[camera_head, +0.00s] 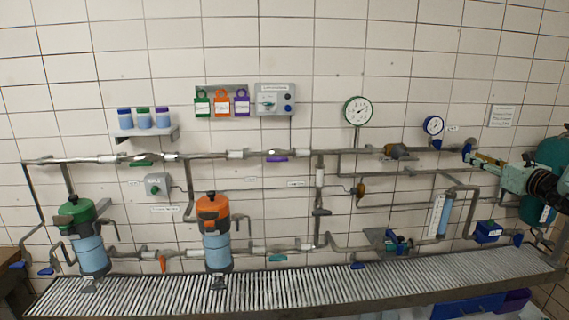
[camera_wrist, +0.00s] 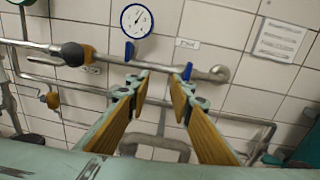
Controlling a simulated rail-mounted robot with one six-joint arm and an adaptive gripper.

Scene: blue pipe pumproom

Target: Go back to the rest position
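My gripper (camera_head: 478,162) is at the right of the head view, by the right end of the upper pipe line. In the wrist view, my gripper (camera_wrist: 160,84) has its two yellow-padded fingers apart, with nothing held between them. A blue valve handle (camera_wrist: 187,71) shows just beyond the right fingertip, on a grey pipe (camera_wrist: 110,61); I cannot tell if the finger touches it. In the head view, the blue handle (camera_head: 467,151) is just left of my fingertips.
A blue-rimmed gauge (camera_wrist: 137,20) hangs above the pipe, beside a paper notice (camera_wrist: 279,40). A clear tube with blue content (camera_head: 445,215) and a blue box (camera_head: 488,232) stand below. A slatted grey bench (camera_head: 300,285) runs along the wall. Wall space above the pipes is mostly free.

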